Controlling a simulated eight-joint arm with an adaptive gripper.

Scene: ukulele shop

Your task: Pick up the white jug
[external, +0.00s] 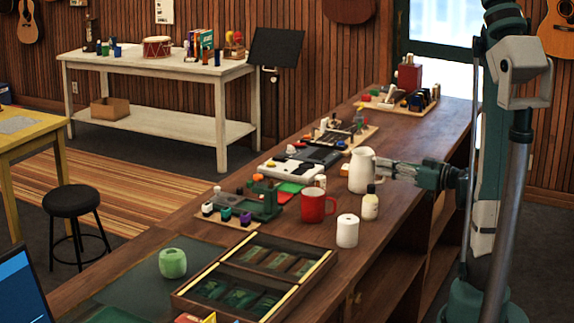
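The white jug (361,174) stands upright on the dark wooden counter (297,240). My gripper (382,171) comes in level from the right, with its fingertips at the jug's right side. The jug overlaps the fingertips in this view, so I cannot tell whether they touch it or go around it. How far the fingers are apart is also hidden.
A small cream bottle (370,205), a red mug (318,207) and a white roll (347,231) stand close in front of the jug. A black and white device (299,165) lies to its left. A divided wooden tray (256,272) sits at the near end.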

